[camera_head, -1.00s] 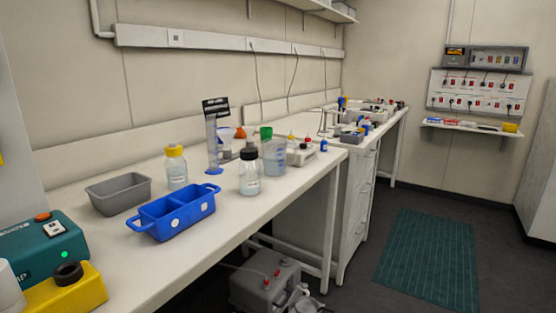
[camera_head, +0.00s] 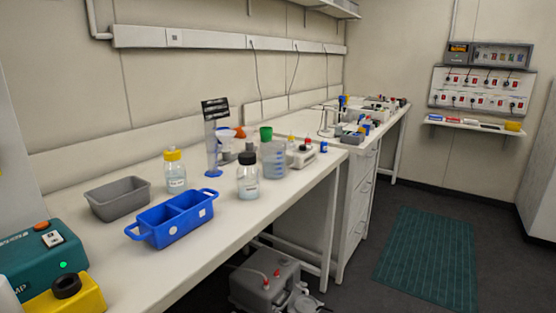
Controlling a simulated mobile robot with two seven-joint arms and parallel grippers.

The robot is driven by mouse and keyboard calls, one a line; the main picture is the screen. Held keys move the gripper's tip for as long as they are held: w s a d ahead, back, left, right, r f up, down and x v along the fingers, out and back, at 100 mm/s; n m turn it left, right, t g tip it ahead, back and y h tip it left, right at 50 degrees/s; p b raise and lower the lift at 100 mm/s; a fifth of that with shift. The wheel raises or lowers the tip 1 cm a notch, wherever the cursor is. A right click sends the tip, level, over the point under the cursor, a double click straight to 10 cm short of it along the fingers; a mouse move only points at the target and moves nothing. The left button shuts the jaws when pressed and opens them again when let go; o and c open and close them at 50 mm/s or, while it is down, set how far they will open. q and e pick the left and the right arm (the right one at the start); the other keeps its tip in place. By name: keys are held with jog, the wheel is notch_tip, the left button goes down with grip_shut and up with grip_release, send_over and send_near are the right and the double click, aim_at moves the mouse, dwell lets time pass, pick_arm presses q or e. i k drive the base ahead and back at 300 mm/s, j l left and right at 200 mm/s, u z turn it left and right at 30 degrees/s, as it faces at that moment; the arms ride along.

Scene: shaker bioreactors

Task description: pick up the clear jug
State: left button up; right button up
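The clear jug (camera_head: 273,160) stands upright on the white bench, near its front right part. It looks like a translucent bluish beaker with markings on its side. A clear bottle with a black cap (camera_head: 248,177) stands just left of it and partly overlaps its left edge in the picture. Neither of my grippers shows in the head view.
A blue two-part tray (camera_head: 160,237) and a grey bin (camera_head: 119,210) sit left on the bench (camera_head: 226,246). A yellow-capped bottle (camera_head: 175,172), a tall cylinder (camera_head: 212,146) and a green cup (camera_head: 266,134) stand nearby. A grey jerrycan (camera_head: 262,285) is on the floor.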

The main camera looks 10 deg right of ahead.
aim_at(273, 153)
jog(key=i+l, duration=0.2)
jog(key=l, duration=0.15)
jog(key=i+l+u, duration=0.1)
jog(key=i+l, duration=0.3)
jog(key=l, duration=0.25)
jog(key=i+l+u, duration=0.1)
jog(key=l, duration=0.25)
jog(key=i, duration=0.1)
